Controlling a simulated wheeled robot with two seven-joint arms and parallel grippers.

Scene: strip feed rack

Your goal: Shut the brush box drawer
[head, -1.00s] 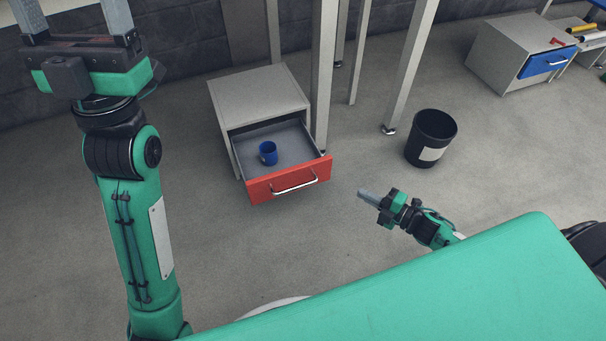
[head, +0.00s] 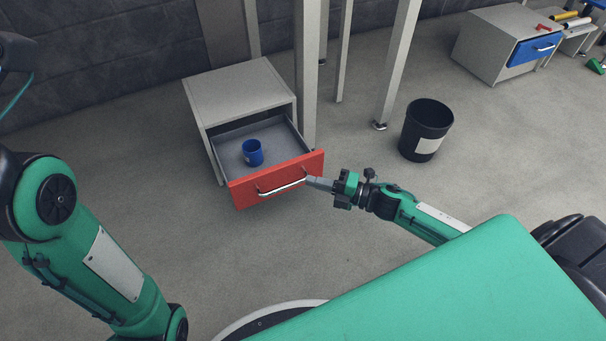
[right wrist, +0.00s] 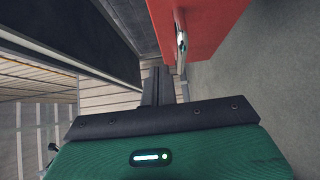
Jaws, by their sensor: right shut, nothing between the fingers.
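The grey box (head: 240,85) stands on the floor with its red-fronted drawer (head: 240,196) pulled well out. A silver bar handle (head: 280,189) runs across the red front. A blue cup (head: 253,152) stands inside the drawer. My right gripper (head: 310,181) is shut and empty, its fingertips at the right end of the red front beside the handle. I cannot tell if they touch it. In the right wrist view, the fingers (right wrist: 160,85) point past the red front (right wrist: 205,22) and handle (right wrist: 181,48). My left arm shows at the left; its gripper is out of frame.
Grey table legs (head: 308,80) rise close by the box's right side. A black bin (head: 427,130) stands to the right. A second grey box (head: 490,45) with a shut blue drawer (head: 535,48) is at the back right. Floor in front of the red drawer is clear.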

